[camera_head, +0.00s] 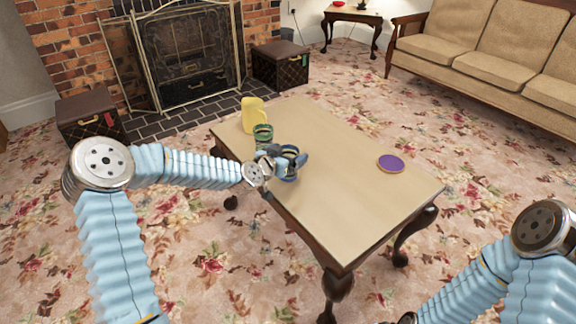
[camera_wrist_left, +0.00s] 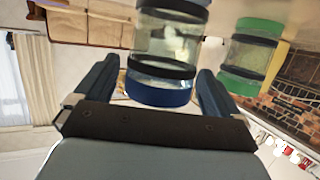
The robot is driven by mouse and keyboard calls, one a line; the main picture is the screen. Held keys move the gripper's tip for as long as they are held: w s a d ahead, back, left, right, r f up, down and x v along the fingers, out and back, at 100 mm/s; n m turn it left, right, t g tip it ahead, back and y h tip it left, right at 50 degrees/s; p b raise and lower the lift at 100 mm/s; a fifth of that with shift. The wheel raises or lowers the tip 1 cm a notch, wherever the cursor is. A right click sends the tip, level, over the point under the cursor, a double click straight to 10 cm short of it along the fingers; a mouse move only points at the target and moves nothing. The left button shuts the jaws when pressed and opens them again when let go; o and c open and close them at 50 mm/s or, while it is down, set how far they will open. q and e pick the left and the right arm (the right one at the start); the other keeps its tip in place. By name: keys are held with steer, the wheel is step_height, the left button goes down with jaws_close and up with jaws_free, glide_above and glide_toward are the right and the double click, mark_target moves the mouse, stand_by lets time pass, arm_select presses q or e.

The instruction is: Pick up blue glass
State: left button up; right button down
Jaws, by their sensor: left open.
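The blue glass (camera_wrist_left: 160,92), clear with dark bands and a blue end, sits between the two fingers of my left gripper (camera_wrist_left: 153,86) in the left wrist view. The fingers stand apart with gaps to the glass on both sides. In the head view my left gripper (camera_head: 291,168) is at the left edge of the table, around the blue glass (camera_head: 289,151), which it partly hides. The fingers of my right gripper do not show; its forearm runs out at the bottom right of the head view.
A green-banded glass (camera_head: 263,133) stands just behind my left gripper, and also shows in the wrist view (camera_wrist_left: 250,55). A yellow object (camera_head: 252,114) stands beyond it. A purple disc (camera_head: 391,163) lies on the right of the wooden table (camera_head: 340,200). The table's middle is clear.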

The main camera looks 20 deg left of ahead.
arm_select(q)
steer(key=shift+w, duration=0.2)
steer(key=c, duration=1.1)
steer(key=shift+c, duration=0.2)
